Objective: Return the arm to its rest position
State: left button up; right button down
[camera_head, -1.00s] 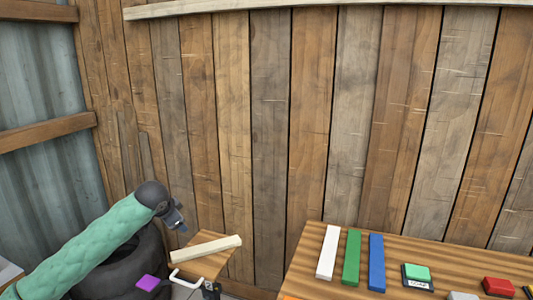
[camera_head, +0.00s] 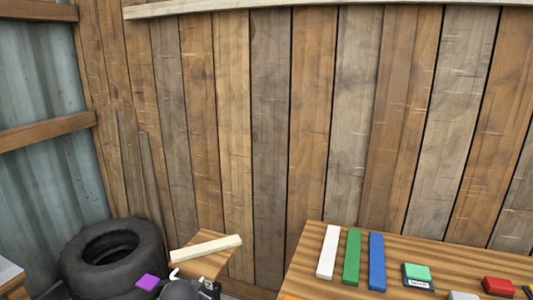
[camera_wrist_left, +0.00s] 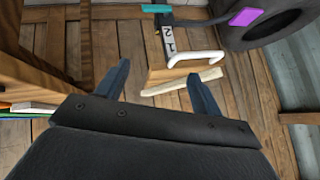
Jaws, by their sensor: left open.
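My left arm shows only as a dark rounded part at the bottom of the head view, left of centre. In the left wrist view my left gripper (camera_wrist_left: 160,85) has its two blue-grey fingers spread wide apart, with nothing between them. Beyond the fingers are a small wooden stand with a white handle (camera_wrist_left: 196,58) and a pale wooden bar (camera_wrist_left: 184,81). In the head view the pale bar (camera_head: 206,248) lies across the small stand. My right gripper is in neither view.
The wooden table (camera_head: 310,250) at the right carries white (camera_head: 327,254), green (camera_head: 351,259) and blue (camera_head: 376,263) bars and smaller blocks. A plank wall closes the back.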

pick_arm(q)
jog(key=s+d+f+n+g, duration=0.1)
jog(key=s+f+g, duration=0.1)
jog(key=s+f, duration=0.7)
jog(key=s+d+f+n+g+h, duration=0.1)
jog(key=s+d+f+g, duration=0.1)
jog(key=s+f, duration=0.7)
jog(key=s+d+f+n+g, duration=0.1)
jog(key=s+f, duration=0.8)
jog(key=s, duration=1)
jog(key=shift+s+d+g, duration=0.4)
jog(key=shift+d+g, duration=0.35)
jog(key=shift+g, duration=0.25)
